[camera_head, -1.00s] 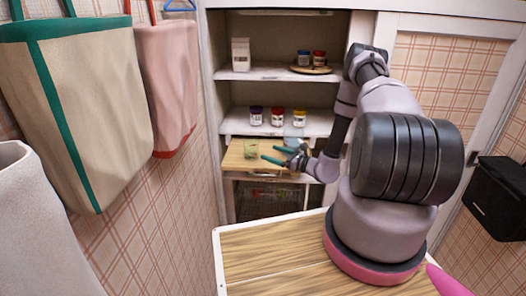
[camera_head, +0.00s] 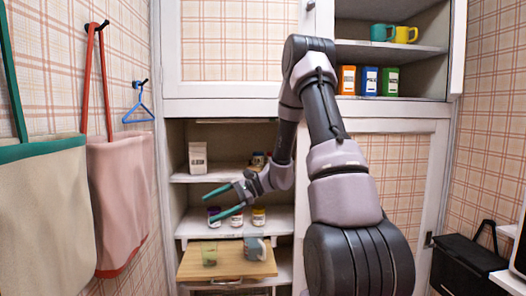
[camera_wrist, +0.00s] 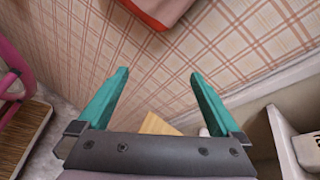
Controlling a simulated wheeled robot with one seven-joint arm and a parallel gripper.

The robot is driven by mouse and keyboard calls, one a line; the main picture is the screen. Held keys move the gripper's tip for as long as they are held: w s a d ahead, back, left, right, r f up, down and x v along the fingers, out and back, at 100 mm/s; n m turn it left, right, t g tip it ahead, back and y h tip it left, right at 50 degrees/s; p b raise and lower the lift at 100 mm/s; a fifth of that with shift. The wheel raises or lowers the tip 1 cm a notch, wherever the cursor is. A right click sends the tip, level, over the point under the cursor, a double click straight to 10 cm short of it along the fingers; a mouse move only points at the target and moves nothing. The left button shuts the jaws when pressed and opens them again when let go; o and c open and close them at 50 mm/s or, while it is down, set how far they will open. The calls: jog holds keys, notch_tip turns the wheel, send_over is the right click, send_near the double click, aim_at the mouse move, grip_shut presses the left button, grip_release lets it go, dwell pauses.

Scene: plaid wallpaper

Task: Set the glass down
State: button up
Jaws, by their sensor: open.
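My gripper (camera_head: 226,201) is open and empty, above the board and in front of the shelf with jars, apart from the glass. In the wrist view my gripper (camera_wrist: 158,80) has its two green fingers spread with nothing between them. The glass is not visible in the wrist view; only a corner of the board (camera_wrist: 157,124) shows there.
Several jars (camera_head: 236,216) stand on the shelf behind my gripper. A white carton (camera_head: 198,158) stands on the shelf above. A pink bag (camera_head: 118,205) and a beige bag (camera_head: 42,225) hang on the left wall. A black box (camera_head: 468,265) is at the lower right.

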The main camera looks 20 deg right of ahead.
jog(key=s+d+r+n+t+h, duration=0.2)
jog(key=s+d+r+n+h, duration=0.1)
jog(key=s+r, duration=0.7)
jog(key=s+d+r+n+t+h, duration=0.3)
jog(key=s+r+n+h, duration=0.3)
jog(key=s+r, duration=0.5)
jog(key=s+h, duration=0.2)
jog(key=shift+d+t+h, duration=0.3)
jog(key=shift+s, duration=0.1)
